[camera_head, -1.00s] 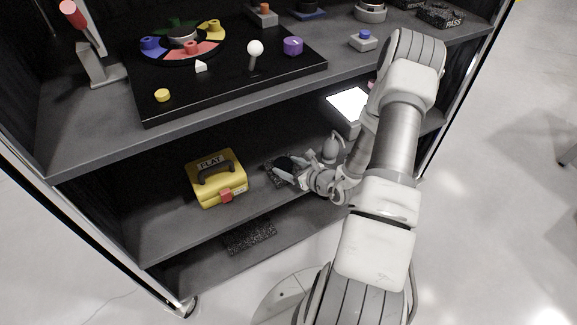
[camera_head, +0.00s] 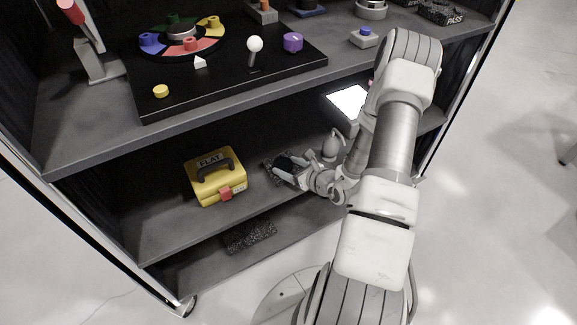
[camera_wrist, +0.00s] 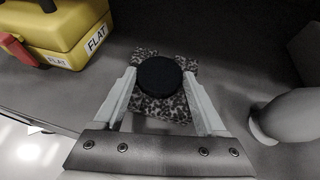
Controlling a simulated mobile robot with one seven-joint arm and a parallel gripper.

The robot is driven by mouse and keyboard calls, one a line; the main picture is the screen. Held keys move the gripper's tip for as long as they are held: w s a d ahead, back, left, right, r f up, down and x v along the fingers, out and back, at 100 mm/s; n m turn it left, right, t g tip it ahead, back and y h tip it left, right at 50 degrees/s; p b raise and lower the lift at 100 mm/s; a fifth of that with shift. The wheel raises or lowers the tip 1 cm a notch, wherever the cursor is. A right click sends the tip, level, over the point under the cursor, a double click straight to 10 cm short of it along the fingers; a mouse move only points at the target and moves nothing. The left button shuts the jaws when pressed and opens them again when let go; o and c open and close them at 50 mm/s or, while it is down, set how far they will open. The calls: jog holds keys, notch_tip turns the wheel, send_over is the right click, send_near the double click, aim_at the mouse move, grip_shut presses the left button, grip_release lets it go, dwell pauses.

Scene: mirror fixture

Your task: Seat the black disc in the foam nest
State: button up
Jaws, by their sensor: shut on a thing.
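The black disc (camera_wrist: 160,75) shows in the wrist view between the two fingertips of my gripper (camera_wrist: 159,78), which is shut on its sides. The speckled grey foam nest (camera_wrist: 165,107) lies directly under the disc on the lower shelf, its surface showing behind, right and in front of the disc. The disc hides the nest's recess, so I cannot tell whether it is in it or just above. In the head view my gripper (camera_head: 283,174) reaches in from the right over the nest (camera_head: 268,166).
A yellow case (camera_head: 217,186) marked FLAT, with a red latch, stands left of the nest. A grey rounded object (camera_head: 332,146) stands close on the right, with a lit white panel (camera_head: 349,102) behind. The upper shelf (camera_head: 90,145) overhangs the work spot.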

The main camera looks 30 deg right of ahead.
jog(key=o, duration=1.4)
jog(key=shift+r+p, duration=1.1)
jog(key=shift+r, duration=0.35)
jog(key=shift+r+p, duration=1.5)
jog(key=shift+r, duration=0.55)
